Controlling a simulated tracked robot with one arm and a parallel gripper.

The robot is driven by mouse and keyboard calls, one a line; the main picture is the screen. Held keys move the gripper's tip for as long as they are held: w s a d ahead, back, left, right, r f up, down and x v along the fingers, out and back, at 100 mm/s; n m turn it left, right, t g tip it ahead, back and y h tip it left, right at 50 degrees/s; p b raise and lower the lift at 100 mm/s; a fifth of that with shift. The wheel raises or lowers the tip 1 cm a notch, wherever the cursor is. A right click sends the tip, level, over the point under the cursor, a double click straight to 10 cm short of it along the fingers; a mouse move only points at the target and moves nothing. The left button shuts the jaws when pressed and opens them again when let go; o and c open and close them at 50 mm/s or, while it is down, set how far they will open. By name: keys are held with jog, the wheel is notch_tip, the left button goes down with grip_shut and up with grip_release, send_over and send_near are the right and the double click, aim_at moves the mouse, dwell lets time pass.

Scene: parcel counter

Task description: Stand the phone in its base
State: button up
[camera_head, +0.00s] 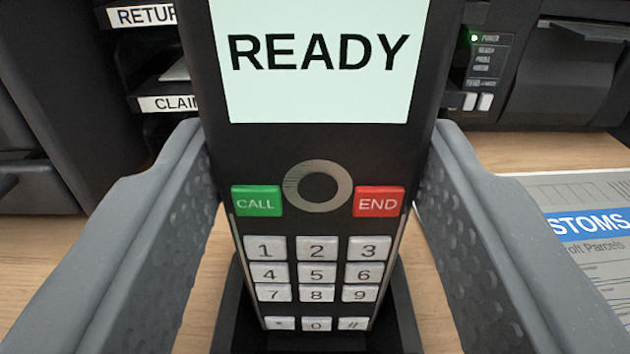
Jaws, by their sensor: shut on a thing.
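The phone (316,222) is a black handset with a bright screen reading READY, a green CALL key, a red END key and a white number pad. It is upright in the middle of the head camera view. My gripper (318,170) is shut on the phone, one grey textured finger on each side at about the height of the CALL and END keys. The black base (401,310) shows at the bottom, around the phone's lower end. The phone hides most of the base, and I cannot tell whether the phone is fully seated in it.
A dark shelf with labels reading RETUR and CLAI (165,103) stands at the back left. A dark machine (560,70) with a green light stands at the back right. A customs form (590,225) lies on the wooden counter (60,240) at the right.

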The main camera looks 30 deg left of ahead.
jog(key=shift+f, duration=0.25)
jog(key=o, duration=1.2)
jog(key=shift+c, duration=0.2)
